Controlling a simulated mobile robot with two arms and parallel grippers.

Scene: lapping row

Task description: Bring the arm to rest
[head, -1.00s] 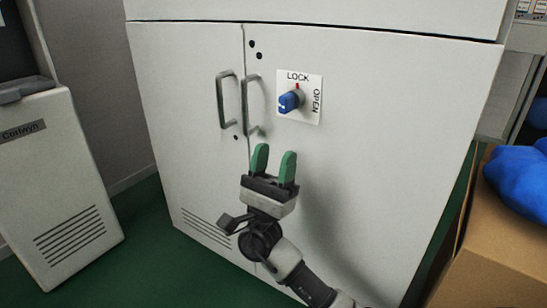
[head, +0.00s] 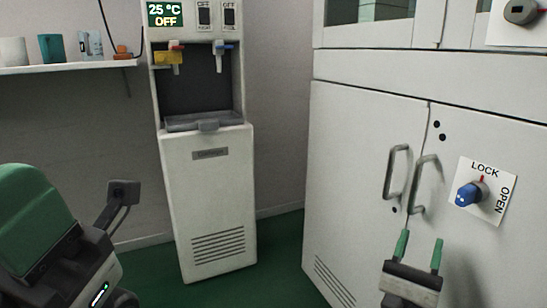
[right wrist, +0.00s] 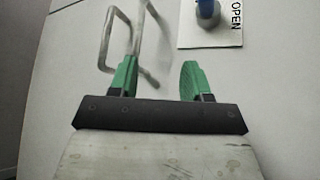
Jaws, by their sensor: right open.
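My right gripper (head: 420,246) is open and empty in front of the white cabinet (head: 350,170), below its handles and knob. My left gripper (head: 35,220) is large at the lower left edge, partly cut off. One broad green finger shows, so its opening is unclear.
Two metal handles, left (head: 390,173) and right (head: 418,187), stick out from the closed cabinet doors. A water dispenser (head: 207,200) stands left of the cabinet. A shelf (head: 70,68) with cups is on the wall. Green floor (head: 275,240) lies clear between dispenser and cabinet.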

